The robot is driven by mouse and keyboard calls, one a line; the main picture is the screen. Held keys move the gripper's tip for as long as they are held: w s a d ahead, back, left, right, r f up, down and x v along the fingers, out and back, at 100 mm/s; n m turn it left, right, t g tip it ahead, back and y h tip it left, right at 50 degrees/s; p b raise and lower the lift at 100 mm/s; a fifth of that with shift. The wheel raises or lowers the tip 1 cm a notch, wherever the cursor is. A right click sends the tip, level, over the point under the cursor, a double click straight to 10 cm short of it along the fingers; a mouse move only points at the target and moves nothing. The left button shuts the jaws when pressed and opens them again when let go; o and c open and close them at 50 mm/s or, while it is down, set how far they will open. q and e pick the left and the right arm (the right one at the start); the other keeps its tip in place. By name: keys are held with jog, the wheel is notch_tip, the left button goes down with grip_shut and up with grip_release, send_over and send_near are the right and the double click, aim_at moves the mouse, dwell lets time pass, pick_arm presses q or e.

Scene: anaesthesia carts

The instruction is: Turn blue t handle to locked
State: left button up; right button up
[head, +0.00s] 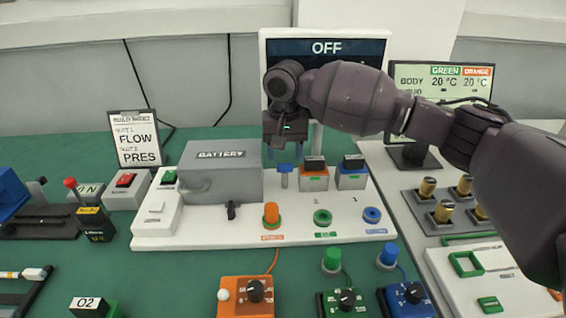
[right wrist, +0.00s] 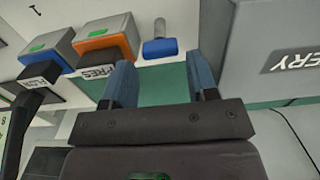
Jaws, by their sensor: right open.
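The blue T handle (head: 285,169) stands on the white panel (head: 350,205), between the grey battery box and an orange block. Its blue bar shows in the right wrist view (right wrist: 160,47) beyond the fingertips, on a pale stem. My right gripper (head: 285,142) is above and behind the handle, pointing down. In the right wrist view its two blue-grey fingers (right wrist: 161,82) are spread with nothing between them. The handle is apart from the fingers. My left gripper is in neither view.
The battery box (head: 222,172) stands left of the handle. An orange block (head: 314,177) and a blue block (head: 351,177) with dark tops stand to its right. Knobs line the panel's front. A screen (head: 325,50) reading OFF stands behind my gripper.

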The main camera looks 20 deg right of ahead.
aim_at(285, 176)
jog(key=shift+f, duration=1.4)
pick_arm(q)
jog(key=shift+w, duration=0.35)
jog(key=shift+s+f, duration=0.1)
